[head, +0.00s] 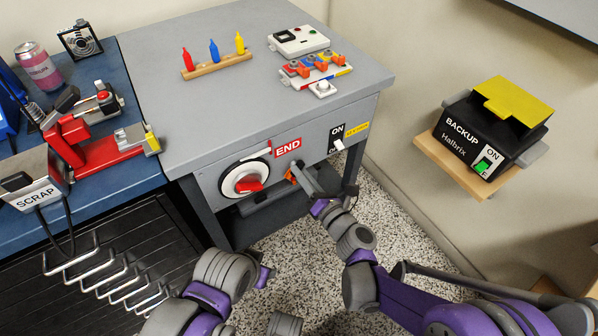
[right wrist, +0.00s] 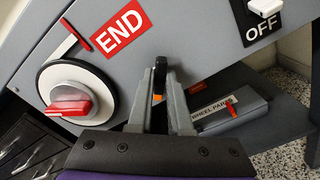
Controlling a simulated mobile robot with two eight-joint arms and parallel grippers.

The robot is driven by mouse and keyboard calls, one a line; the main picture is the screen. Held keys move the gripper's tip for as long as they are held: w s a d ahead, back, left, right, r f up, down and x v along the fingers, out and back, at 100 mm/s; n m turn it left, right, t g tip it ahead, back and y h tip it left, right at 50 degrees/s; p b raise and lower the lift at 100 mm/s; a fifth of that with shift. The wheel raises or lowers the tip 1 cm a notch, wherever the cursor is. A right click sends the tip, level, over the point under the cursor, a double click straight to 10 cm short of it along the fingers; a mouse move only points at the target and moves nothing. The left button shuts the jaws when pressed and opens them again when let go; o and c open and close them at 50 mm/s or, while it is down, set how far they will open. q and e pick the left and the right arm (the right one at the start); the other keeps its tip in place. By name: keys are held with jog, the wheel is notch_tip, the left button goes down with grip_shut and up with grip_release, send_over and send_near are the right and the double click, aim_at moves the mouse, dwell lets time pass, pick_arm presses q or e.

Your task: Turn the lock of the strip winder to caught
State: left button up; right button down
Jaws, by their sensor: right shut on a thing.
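The grey cabinet (head: 225,185) has a white round dial (head: 245,180) with a red knob (head: 250,185) on its front. A red END label (head: 287,147) is to the right of it. My right gripper (head: 297,172) is at the cabinet front, below and right of that label. In the right wrist view the gripper (right wrist: 161,85) is shut on a small dark piece (right wrist: 160,66), with orange showing between its fingers. I cannot read any marking on this piece, as the fingers hide most of it. Part of my left arm shows at the bottom; its fingers do not.
A white switch (head: 338,144) is right of the gripper on the cabinet front. A red device (head: 85,140) stands on the blue bench at left. A black BACKUP box (head: 480,135) is on the right shelf.

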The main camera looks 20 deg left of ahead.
jog(key=shift+m, duration=0.7)
jog(key=shift+m, duration=2.3)
jog(key=m, duration=0.3)
jog(key=shift+m, duration=0.3)
jog(key=c, duration=1.3)
grip_release()
jog(key=shift+m, duration=0.3)
jog(key=o, duration=0.6)
